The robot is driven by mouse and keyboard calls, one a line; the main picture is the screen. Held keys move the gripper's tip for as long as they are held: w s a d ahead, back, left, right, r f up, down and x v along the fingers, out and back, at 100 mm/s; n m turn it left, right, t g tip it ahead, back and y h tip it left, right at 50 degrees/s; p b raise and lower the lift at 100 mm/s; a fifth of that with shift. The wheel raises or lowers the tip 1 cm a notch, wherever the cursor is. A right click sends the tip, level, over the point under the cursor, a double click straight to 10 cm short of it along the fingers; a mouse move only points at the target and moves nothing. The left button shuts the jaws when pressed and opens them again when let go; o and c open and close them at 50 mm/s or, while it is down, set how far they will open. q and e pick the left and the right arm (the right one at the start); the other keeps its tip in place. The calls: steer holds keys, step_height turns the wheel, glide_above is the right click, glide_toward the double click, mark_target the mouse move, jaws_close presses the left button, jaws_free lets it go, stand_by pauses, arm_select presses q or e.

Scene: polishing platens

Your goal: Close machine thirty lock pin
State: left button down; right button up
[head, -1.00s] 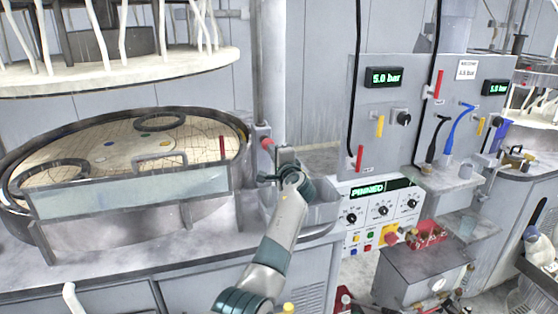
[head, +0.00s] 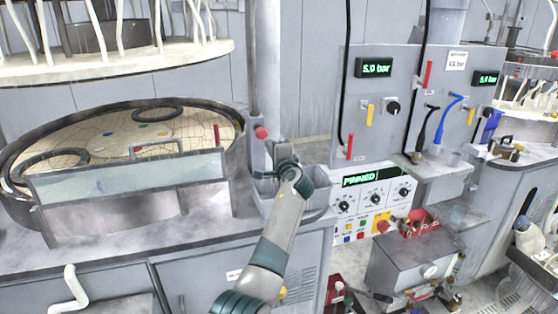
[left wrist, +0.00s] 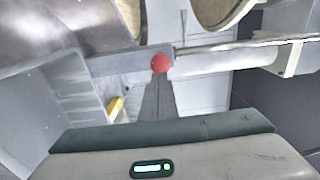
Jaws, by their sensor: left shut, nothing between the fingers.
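The lock pin shows as a red round knob (head: 261,132) on the grey post beside the round polishing machine (head: 240,125). In the left wrist view the red knob (left wrist: 161,65) sits at the end of a light rod, straight beyond my fingertips. My left gripper (head: 271,146) is just below and right of the knob in the head view. Its fingers (left wrist: 159,82) are shut and empty, their tips at or very near the knob; I cannot tell if they touch. The control panel display (head: 372,176) reads "PINNED". My right gripper is not in view.
A raised round plate (head: 150,64) hangs above the machine. A clear guard (head: 130,180) stands at its front. A grey tray (head: 318,192) lies just behind my left wrist. Panels with gauges, levers and hoses (head: 372,105) stand to the right.

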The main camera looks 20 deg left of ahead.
arm_select(q)
steer(key=b+v, duration=0.2)
steer(key=v, duration=0.6)
steer(key=shift+s, duration=0.15)
steer(key=shift+d, duration=0.15)
